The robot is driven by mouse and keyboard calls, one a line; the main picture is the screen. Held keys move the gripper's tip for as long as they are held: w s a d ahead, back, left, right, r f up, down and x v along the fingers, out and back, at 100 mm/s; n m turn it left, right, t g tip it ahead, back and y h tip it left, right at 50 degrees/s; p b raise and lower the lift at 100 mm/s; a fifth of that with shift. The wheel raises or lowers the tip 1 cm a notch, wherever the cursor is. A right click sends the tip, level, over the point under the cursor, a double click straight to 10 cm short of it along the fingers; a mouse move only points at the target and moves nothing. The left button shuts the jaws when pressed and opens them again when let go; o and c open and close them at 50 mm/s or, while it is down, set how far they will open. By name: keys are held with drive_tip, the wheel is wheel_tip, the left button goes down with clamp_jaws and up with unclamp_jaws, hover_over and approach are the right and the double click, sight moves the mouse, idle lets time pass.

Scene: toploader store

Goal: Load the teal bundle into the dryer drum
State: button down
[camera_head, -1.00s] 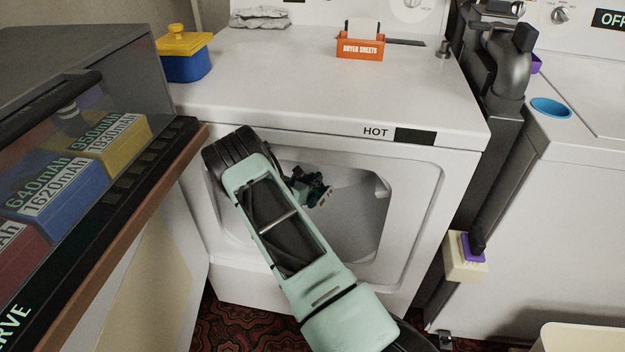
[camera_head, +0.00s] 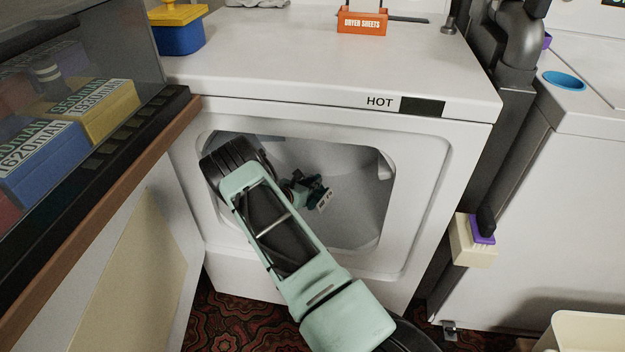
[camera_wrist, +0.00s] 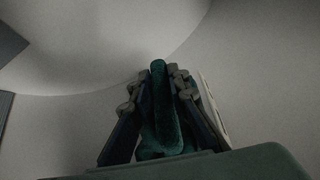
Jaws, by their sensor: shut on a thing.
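The teal bundle (camera_wrist: 160,115) is dark and soft-looking, held between the fingers of my gripper (camera_wrist: 160,85) in the wrist view. The dryer drum (camera_head: 362,205) shows as a grey-white hollow inside the white dryer (camera_head: 430,180). Its curved wall (camera_wrist: 250,75) surrounds the bundle in the wrist view. The bundle is held clear of the upper wall; whether it touches the drum below cannot be told.
The opening's rim (camera_head: 408,215) lies close around my arm. A counter with a wooden edge (camera_head: 100,215) stands at the left. A dryer sheets box (camera_head: 362,22) and a blue tub with a yellow lid (camera_head: 178,35) sit on the dryer. Open space remains right inside the opening.

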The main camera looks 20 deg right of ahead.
drive_tip(key=shift+f, duration=0.4)
idle(0.4)
drive_tip(key=c, duration=1.5)
unclamp_jaws()
drive_tip(key=shift+o, duration=0.2)
drive_tip(key=shift+r+p, duration=3.1)
drive_tip(key=shift+r, duration=1.9)
